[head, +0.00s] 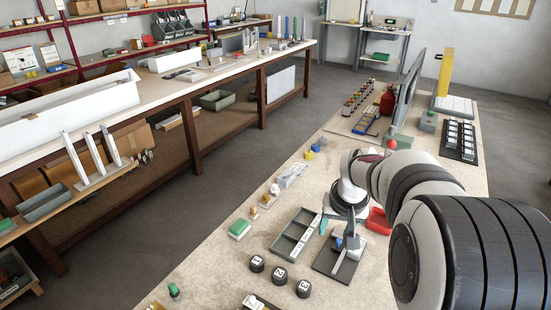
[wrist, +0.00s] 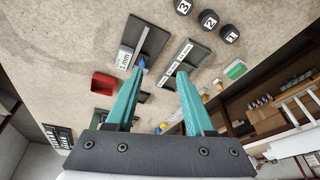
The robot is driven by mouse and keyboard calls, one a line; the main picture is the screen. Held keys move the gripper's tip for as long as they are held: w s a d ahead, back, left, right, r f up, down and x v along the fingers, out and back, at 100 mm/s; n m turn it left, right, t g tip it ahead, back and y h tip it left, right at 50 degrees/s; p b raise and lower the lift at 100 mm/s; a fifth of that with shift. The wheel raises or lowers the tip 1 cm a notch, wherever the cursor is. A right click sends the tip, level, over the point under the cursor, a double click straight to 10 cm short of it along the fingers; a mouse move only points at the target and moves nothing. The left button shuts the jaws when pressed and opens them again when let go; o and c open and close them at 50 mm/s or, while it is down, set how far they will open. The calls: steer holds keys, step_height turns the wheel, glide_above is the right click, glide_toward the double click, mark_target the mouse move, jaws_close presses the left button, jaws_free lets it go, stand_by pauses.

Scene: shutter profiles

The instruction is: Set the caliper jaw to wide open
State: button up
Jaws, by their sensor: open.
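A dark plate (head: 334,266) lies on the workbench in front of my arm and seems to be the caliper's base. A grey-white block with a blue part (head: 338,244) sits on it, probably the caliper jaw. In the wrist view the dark plate (wrist: 152,35) carries a white label (wrist: 125,59), too small to read surely, and the small blue part (wrist: 143,63). My gripper (wrist: 160,76) is open and empty, with two teal fingers apart. Its left fingertip appears close to the blue part; contact cannot be told. The jaw's setting cannot be read.
A grey-green tray with labelled compartments (head: 294,234) lies left of the plate. Black numbered knobs (head: 280,274) stand in front of it. A red bin (head: 379,221) is to the right. A green block (head: 239,228) lies near the bench's left edge. Bare bench shows between them.

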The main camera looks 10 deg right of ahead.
glide_toward(339, 240)
steer(key=shift+t+h, duration=0.4)
steer(key=x, duration=0.8)
steer(key=shift+s+a+f, duration=0.25)
steer(key=shift+s+a, duration=0.05)
steer(key=shift+a, duration=0.05)
jaws_close()
